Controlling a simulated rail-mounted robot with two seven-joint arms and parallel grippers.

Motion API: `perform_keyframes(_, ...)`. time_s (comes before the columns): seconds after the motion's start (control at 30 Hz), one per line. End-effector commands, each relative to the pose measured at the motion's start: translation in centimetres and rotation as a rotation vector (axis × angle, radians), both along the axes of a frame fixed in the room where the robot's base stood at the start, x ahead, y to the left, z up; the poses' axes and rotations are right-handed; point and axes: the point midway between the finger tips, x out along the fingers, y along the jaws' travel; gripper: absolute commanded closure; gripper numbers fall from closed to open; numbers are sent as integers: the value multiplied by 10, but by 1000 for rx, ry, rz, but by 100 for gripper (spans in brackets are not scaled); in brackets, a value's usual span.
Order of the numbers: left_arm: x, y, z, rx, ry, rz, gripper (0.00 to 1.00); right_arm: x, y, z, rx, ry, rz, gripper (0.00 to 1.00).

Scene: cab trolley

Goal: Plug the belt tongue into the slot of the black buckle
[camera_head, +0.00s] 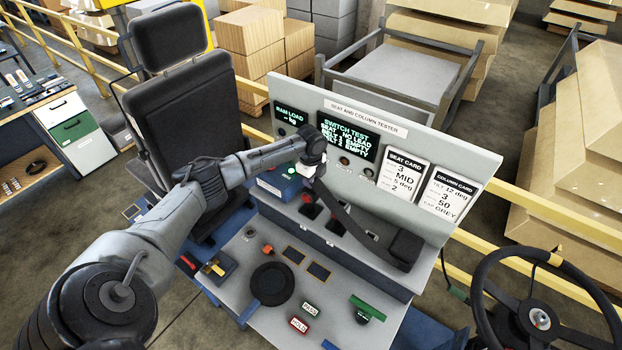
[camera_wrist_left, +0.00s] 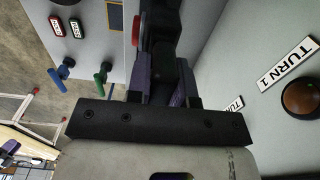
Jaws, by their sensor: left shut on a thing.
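My left gripper (camera_head: 308,178) is above the tester's upper ledge, just over the nearer of two black buckles (camera_head: 312,211) with red tops. The other black buckle (camera_head: 337,227) stands to its right. A black belt strap (camera_head: 352,225) runs from the gripper down right to a dark block (camera_head: 405,248). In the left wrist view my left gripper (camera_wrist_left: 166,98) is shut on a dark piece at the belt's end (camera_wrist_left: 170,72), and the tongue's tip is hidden. A red part (camera_wrist_left: 137,32) shows beside it. I cannot tell whether the tongue touches a buckle. My right gripper is out of view.
The tester panel (camera_head: 432,140) rises close behind the gripper; its screen (camera_head: 348,139) reads belt 1 and belt 2 empty. A blue box (camera_head: 279,183) is just left. A black seat (camera_head: 187,110) stands left, a steering wheel (camera_head: 545,318) lower right. The lower panel (camera_head: 235,250) carries knobs and a round black pad.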

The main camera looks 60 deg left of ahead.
Motion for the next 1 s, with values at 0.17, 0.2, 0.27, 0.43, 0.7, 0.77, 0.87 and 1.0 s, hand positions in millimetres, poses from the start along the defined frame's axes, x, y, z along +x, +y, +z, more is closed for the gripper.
perform_keyframes(0.17,0,0,0,0,0,1,100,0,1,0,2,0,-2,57)
perform_keyframes(0.2,0,0,0,0,0,1,100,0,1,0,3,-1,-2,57)
perform_keyframes(0.27,0,0,-1,0,0,1,100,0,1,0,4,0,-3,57)
perform_keyframes(0.43,0,0,-3,0,0,1,100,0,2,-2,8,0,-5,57)
perform_keyframes(0.7,0,0,-9,0,0,1,100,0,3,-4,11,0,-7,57)
perform_keyframes(0.77,0,0,-10,0,0,1,100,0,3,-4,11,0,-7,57)
perform_keyframes(0.87,0,0,-11,0,-1,1,78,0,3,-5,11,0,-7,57)
perform_keyframes(1.0,0,0,-11,0,0,1,65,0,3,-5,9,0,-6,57)
